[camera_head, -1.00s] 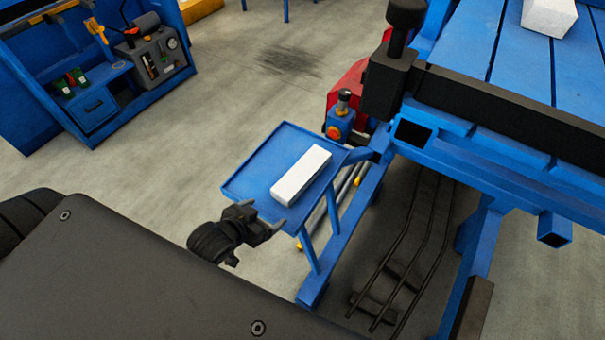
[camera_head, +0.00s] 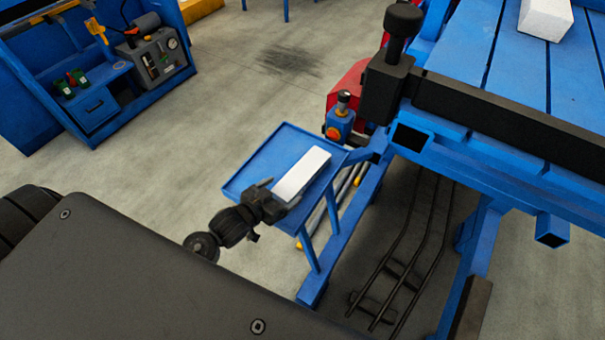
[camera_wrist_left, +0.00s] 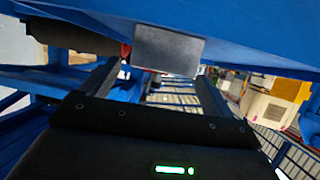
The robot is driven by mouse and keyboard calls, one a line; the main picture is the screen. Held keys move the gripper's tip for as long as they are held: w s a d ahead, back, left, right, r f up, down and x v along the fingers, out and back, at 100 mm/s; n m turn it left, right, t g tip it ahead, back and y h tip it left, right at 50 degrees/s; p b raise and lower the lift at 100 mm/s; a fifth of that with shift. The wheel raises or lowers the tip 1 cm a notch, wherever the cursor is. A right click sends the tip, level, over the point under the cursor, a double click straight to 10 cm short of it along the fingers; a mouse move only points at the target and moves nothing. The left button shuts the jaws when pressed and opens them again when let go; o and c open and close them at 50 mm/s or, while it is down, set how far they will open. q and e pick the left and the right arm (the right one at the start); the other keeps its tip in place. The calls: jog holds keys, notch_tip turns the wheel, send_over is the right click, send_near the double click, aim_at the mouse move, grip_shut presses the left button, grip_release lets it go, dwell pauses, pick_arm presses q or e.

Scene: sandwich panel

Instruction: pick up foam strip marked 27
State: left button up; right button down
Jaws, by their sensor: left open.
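A white foam strip (camera_head: 303,172) lies on a small blue tray (camera_head: 262,157) attached to the blue bench frame. No number can be read on it. My left gripper (camera_head: 281,193) is open at the near end of the strip, with its fingers at either side of that end. In the left wrist view, the end of a grey-looking block (camera_wrist_left: 168,48), which appears to be the same strip, shows between and beyond the two open fingers (camera_wrist_left: 158,88). I cannot tell whether either finger touches it. My right gripper is not in view.
A blue slatted bench (camera_head: 490,60) with a black rail stands at the right and carries another white block (camera_head: 546,18). A blue-orange device (camera_head: 339,122) stands behind the tray. A blue tool station (camera_head: 95,80) is at the far left. Floor between is clear.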

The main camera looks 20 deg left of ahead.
aim_at(291, 183)
pick_arm(q)
jog(key=shift+w+r+p, duration=0.1)
jog(key=shift+w+p, duration=0.2)
jog(key=shift+w, duration=0.05)
jog(key=p+x, duration=0.1)
jog(key=x, duration=0.2)
jog(key=shift+w+d, duration=0.15)
jog(key=shift+w, duration=0.25)
jog(key=shift+w+d+f, duration=0.15)
jog(key=shift+w+f, duration=0.1)
jog(key=shift+w, duration=0.1)
jog(key=c, duration=1.1)
jog(key=shift+o, duration=0.2)
jog(key=shift+r, duration=0.1)
